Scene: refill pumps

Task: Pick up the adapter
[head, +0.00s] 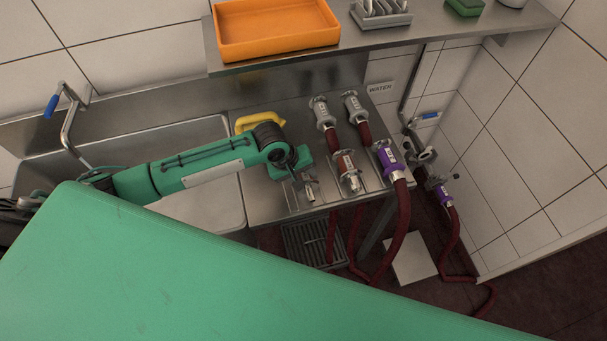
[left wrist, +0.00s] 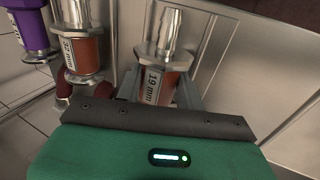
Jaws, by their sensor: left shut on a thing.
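A metal adapter (head: 310,192) with a reddish band stands at the left of the steel counter's front part. In the left wrist view the adapter (left wrist: 153,87) carries a "19 mm" label and has a silver upper end. My left gripper (head: 302,176) is shut on this adapter; its fingers lie beside the band in the wrist view and are partly hidden by my wrist. Whether the adapter is clear of the counter cannot be told. A similar adapter (head: 347,172) stands to its right, labelled "32 mm" in the wrist view (left wrist: 82,50). My right gripper is not in view.
A purple coupling (head: 388,156) on a red hose (head: 398,225) stands right of the adapters. Two grey couplings (head: 322,113) (head: 354,106) are behind. A yellow handle (head: 260,121) lies near my wrist. A shelf with an orange tray (head: 275,48) hangs above. A sink (head: 200,215) is left.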

